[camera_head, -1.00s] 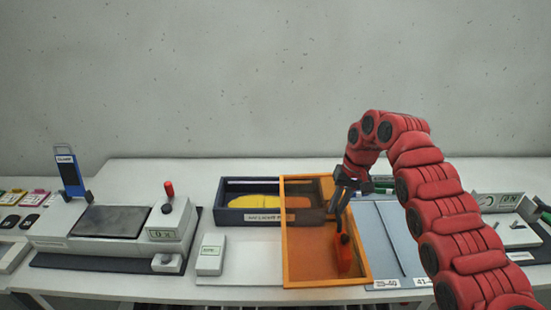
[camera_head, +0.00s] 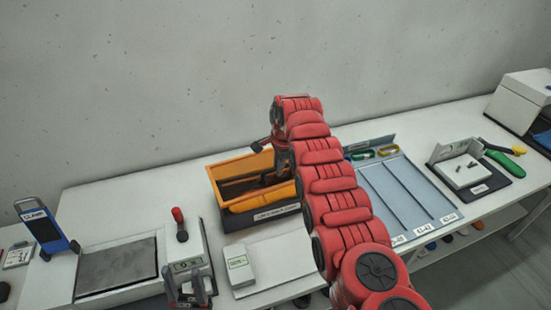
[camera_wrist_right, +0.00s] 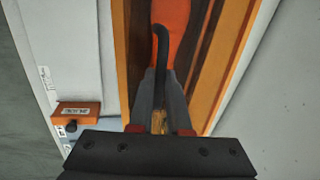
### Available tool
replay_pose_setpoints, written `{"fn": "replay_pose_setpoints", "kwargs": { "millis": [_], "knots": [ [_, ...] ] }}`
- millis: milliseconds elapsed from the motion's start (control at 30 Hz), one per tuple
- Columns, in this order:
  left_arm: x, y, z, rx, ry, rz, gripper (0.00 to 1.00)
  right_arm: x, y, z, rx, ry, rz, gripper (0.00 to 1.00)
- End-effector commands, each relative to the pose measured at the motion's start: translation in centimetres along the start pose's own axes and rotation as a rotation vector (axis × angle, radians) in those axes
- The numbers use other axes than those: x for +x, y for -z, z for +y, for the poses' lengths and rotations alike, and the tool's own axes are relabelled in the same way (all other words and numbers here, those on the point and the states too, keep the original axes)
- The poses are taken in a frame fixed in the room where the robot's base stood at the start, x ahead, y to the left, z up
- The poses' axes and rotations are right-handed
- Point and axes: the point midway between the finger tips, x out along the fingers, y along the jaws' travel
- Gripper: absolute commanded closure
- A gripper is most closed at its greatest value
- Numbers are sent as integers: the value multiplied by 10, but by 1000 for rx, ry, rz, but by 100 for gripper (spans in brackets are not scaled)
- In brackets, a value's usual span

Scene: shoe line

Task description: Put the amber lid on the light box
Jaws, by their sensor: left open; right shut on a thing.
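The amber lid (camera_head: 216,187) has an orange frame and lies over the dark light box (camera_head: 238,222), whose label shows on the front. The lid's frame runs along the box's left and back edges; its right side is hidden behind my right arm, so I cannot tell whether it sits fully flush. In the wrist view the frame (camera_wrist_right: 236,60) runs along both sides of an orange-red handle (camera_wrist_right: 171,16). My right gripper (camera_wrist_right: 160,92) is shut on the lid there. My left gripper (camera_head: 188,291) is open and empty at the bottom, in front of the grey-topped device.
A white device with a grey plate (camera_head: 115,268) and red-knobbed lever (camera_head: 179,225) stands left. A small white box (camera_head: 239,270) is in front of the light box. A blue-grey divided tray (camera_head: 405,190) lies right. Bare white table shows left of the light box.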

Motion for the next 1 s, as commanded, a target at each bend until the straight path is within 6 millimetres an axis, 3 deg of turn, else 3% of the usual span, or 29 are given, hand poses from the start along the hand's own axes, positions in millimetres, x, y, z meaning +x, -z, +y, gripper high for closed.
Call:
{"fn": "replay_pose_setpoints", "kwargs": {
  "millis": [167, 567, 1000],
  "knots": [
    [6, 1, 0, 0, 0, 0, 50, 2, -8, -2, 74, 4, 20, 100],
    [-8, -1, 0, 0, 0, 0, 50, 27, -8, 2, 79, 7, 21, 100],
    [-48, -8, 2, 0, 0, 0, 50, 77, -8, 14, 77, 4, 20, 100]
  ]
}}
